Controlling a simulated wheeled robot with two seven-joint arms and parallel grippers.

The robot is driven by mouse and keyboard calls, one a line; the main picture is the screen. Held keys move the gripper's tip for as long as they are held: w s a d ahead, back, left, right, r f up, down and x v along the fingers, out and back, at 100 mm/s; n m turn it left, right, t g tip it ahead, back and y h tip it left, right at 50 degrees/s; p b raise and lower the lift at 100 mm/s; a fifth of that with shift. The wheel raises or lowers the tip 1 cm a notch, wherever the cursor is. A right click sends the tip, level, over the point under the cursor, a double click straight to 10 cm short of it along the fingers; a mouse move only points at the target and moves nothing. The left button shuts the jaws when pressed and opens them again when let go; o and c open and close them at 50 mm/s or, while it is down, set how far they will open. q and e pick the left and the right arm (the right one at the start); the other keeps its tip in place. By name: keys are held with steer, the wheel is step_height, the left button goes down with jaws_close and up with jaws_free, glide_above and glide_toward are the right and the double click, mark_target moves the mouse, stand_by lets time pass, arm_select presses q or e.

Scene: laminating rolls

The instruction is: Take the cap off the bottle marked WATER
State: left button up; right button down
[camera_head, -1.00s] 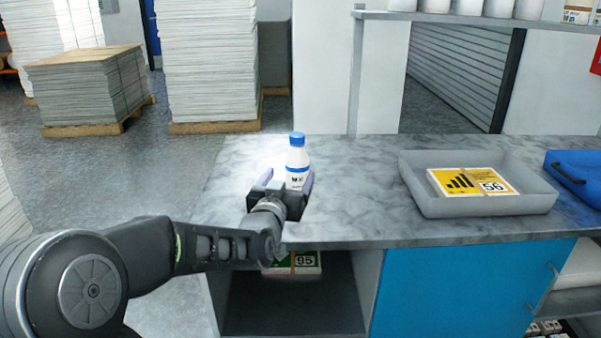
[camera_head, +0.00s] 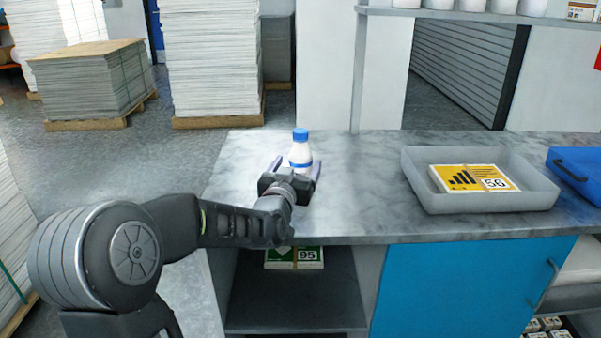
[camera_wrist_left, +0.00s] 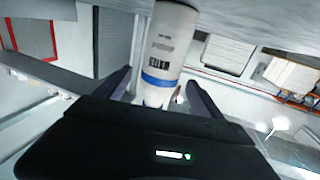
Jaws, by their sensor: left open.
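A white bottle (camera_head: 300,153) with a blue cap (camera_head: 300,134) stands upright on the grey marbled counter (camera_head: 350,190), near its left end. The cap is on the bottle. My left gripper (camera_head: 294,172) is open, with one finger on each side of the bottle's lower body. In the left wrist view the bottle (camera_wrist_left: 170,45) lies between the two open fingers and shows a blue band and dark print too small to read. The gripper hides the bottle's label in the head view. My right gripper is not in view.
A grey tray (camera_head: 480,208) holding a yellow box (camera_head: 462,179) marked 56 stands to the right, beside a blue tray (camera_head: 576,190). A box (camera_head: 294,258) marked 95 lies on the shelf below. The counter between bottle and grey tray is clear.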

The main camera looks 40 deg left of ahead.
mark_target(298, 165)
arm_select(q)
steer(key=x, duration=0.3)
steer(key=shift+w+a, duration=0.1)
steer(key=shift+w, duration=0.15)
steer(key=shift+c, duration=0.4)
jaws_close()
stand_by(0.6)
